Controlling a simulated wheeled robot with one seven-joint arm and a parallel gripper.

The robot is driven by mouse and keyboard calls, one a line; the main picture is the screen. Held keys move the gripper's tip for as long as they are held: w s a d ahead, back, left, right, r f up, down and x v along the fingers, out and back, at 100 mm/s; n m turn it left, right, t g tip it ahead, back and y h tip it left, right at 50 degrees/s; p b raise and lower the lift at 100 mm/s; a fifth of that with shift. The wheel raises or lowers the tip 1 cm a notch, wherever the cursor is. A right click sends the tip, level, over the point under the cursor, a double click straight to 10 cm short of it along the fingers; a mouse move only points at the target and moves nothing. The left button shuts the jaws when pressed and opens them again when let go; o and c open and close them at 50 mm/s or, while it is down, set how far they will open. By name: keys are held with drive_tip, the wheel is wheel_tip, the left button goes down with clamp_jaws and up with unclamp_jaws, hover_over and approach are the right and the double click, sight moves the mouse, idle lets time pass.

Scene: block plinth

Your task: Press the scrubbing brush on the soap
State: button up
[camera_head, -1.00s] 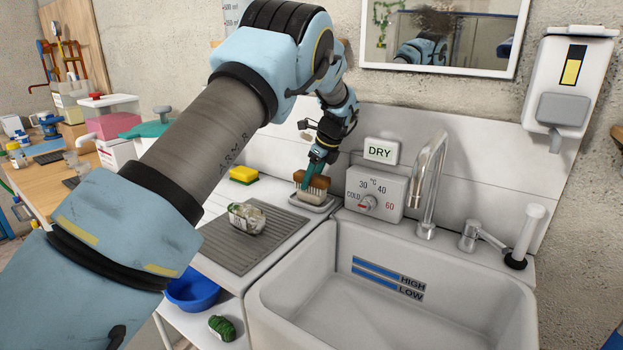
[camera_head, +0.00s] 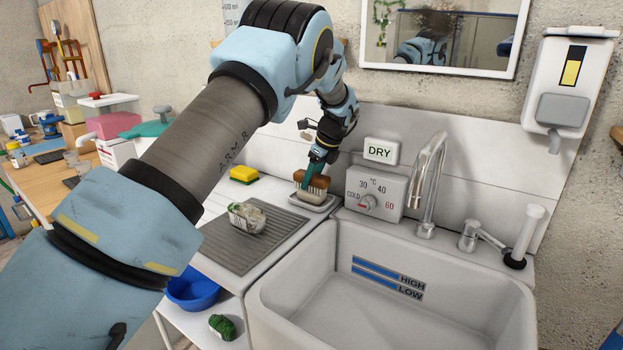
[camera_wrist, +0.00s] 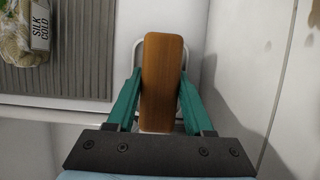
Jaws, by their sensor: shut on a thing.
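My gripper (camera_wrist: 160,100) is shut on the wooden back of the scrubbing brush (camera_wrist: 162,75), with a green finger on each side. In the head view the brush (camera_head: 312,181) is upright with its pale bristles down, over the white soap dish (camera_head: 325,205) on the counter left of the sink. The bristles reach down to the dish. The soap is hard to make out under the brush, so I cannot tell how the bristles meet it. In the wrist view the brush covers most of the dish.
A wrapped package (camera_head: 247,217) lies on the grey ribbed mat (camera_head: 228,248), left of the brush. A yellow sponge (camera_head: 244,174) lies behind it. The sink (camera_head: 400,310) is empty.

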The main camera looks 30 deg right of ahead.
drive_tip(key=shift+r+p, duration=3)
drive_tip(key=shift+r, duration=0.5)
drive_tip(key=shift+s+a+f, duration=0.1)
